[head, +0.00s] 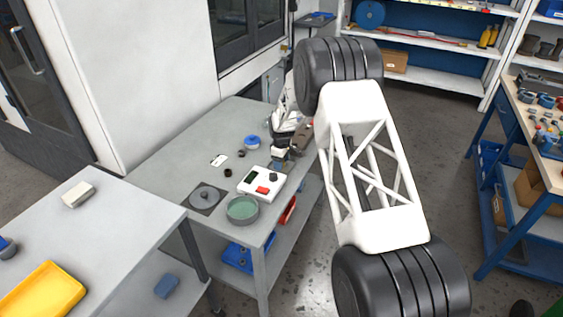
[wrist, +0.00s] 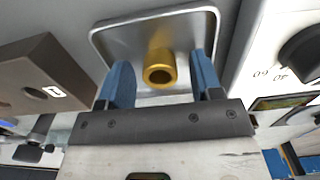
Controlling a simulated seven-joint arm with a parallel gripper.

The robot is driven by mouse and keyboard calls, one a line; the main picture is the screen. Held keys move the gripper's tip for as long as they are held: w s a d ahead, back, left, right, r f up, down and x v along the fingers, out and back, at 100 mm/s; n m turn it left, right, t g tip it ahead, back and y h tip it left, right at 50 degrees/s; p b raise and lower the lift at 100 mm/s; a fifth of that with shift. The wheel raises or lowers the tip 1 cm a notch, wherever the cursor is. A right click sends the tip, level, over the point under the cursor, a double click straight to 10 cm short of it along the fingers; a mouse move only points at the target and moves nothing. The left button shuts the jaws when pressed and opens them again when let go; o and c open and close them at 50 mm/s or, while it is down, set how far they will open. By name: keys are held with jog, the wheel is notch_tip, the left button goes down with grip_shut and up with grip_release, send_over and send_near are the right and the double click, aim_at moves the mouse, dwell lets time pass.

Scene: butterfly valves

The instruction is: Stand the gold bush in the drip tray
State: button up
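The gold bush (wrist: 160,69) shows in the wrist view with its open end facing the camera. It appears to stand upright in a shallow silver tray with a raised rim (wrist: 101,40), which I take as the drip tray. My gripper (wrist: 162,82) has its two blue fingers spread on either side of the bush, with a visible gap at each side. In the head view my gripper (head: 281,160) is low over the far right part of the grey bench, and the bush and tray cannot be made out there.
A white instrument with a black knob (wrist: 305,50) is close on the right in the wrist view; a brown block (wrist: 42,75) is on the left. On the bench (head: 165,165) are a green-lined round dish (head: 242,209), a disc on a dark plate (head: 206,197) and a blue ring (head: 252,142).

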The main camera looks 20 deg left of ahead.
dwell(0.3)
notch_tip(320, 180, up, 12)
jog(key=shift+r, duration=0.15)
dwell(0.6)
dwell(0.4)
dwell(0.4)
